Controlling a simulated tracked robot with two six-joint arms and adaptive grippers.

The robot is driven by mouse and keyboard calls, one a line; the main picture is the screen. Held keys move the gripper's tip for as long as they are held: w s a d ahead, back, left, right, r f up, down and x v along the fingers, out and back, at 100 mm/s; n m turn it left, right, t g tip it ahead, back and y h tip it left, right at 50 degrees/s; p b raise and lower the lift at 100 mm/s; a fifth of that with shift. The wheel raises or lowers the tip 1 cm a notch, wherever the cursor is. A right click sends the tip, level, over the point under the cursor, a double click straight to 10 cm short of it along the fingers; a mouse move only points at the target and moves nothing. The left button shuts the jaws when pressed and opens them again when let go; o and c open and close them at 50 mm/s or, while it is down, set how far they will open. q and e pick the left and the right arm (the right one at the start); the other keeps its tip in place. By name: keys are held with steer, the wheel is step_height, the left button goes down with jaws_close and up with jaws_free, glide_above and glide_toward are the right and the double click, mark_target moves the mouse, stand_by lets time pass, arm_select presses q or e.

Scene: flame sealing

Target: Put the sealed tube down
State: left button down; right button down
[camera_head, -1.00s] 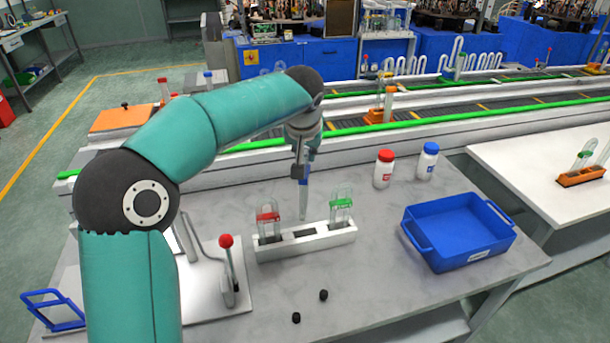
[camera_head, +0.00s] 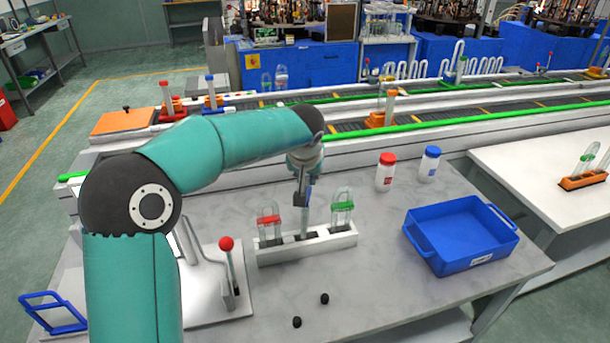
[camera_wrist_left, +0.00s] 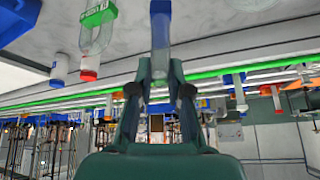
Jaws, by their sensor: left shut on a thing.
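My left gripper (camera_head: 302,198) is shut on the slim sealed tube (camera_head: 303,224), which hangs roughly upright below its fingers. The tube's lower end is at the middle slot of the white rack (camera_head: 335,243); I cannot tell whether it touches the bottom. A tube with a red band (camera_head: 268,220) stands in the left slot and one with a green band (camera_head: 342,206) in the right slot. In the left wrist view the held tube (camera_wrist_left: 160,52) extends from between the fingertips (camera_wrist_left: 160,82), and the green-banded tube (camera_wrist_left: 98,18) is beside it. My right gripper is out of view.
A blue tray (camera_head: 462,255) lies to the right. White bottles with red (camera_head: 386,172) and blue (camera_head: 428,163) caps stand behind it. A red-knobbed lever (camera_head: 228,265) is left of the rack. Two black caps (camera_head: 325,299) lie in front. A conveyor (camera_head: 440,122) runs behind.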

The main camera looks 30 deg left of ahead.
arm_select(q)
steer(key=shift+f+b, duration=0.35)
steer(key=shift+f, duration=0.05)
steer(key=c, duration=1.1)
jaws_free()
steer(key=shift+r, duration=0.1)
steer(key=shift+r+p, duration=0.85)
steer(key=shift+p, duration=0.1)
steer(key=b+v, duration=0.1)
steer(key=v, duration=1)
steer(key=shift+s+d+r, duration=0.15)
steer(key=shift+s, duration=0.05)
